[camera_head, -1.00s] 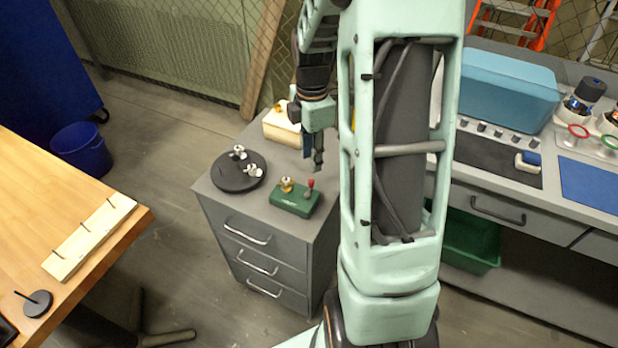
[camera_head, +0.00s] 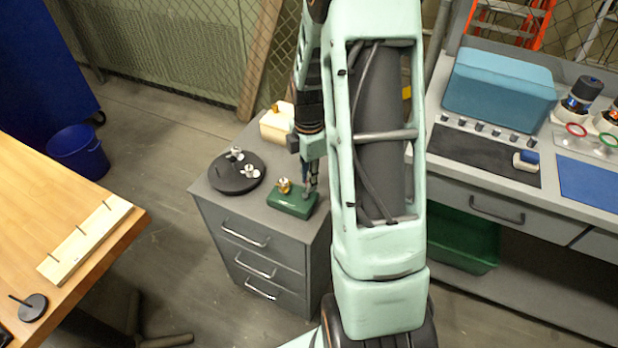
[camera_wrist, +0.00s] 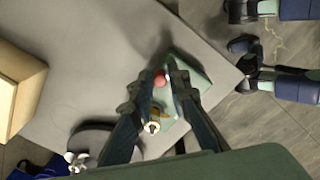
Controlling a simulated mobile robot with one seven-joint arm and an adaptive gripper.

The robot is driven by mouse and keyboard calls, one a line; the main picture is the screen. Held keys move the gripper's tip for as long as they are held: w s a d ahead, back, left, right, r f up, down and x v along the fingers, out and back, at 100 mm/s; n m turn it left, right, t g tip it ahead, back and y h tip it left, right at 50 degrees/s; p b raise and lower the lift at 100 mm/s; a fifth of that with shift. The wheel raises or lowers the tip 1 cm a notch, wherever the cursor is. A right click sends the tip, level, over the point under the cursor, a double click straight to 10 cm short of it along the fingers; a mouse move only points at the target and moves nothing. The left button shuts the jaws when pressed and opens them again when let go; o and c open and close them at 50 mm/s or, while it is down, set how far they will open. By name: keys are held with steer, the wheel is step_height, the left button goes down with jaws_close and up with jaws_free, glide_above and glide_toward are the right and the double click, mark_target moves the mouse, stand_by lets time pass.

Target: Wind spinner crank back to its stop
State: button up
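The spinner is a green block (camera_head: 288,203) on the grey drawer cabinet, with a brass fitting (camera_head: 284,185) on its left part. It also shows in the wrist view (camera_wrist: 190,70), with the brass fitting (camera_wrist: 152,126) nearer the camera. The crank's red knob (camera_wrist: 160,80) lies between my gripper's fingers in the wrist view. My gripper (camera_wrist: 160,71) is open, its fingers on either side of the knob; firm contact does not show. In the head view my gripper (camera_head: 309,191) is low at the block's right end and hides the knob.
A black round plate (camera_head: 236,174) with silver fittings sits left of the block on the cabinet top (camera_head: 263,214). A cream box (camera_head: 277,125) stands behind, close to my arm. The cabinet's front edge is close to the block.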

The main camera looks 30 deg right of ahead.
jaws_close()
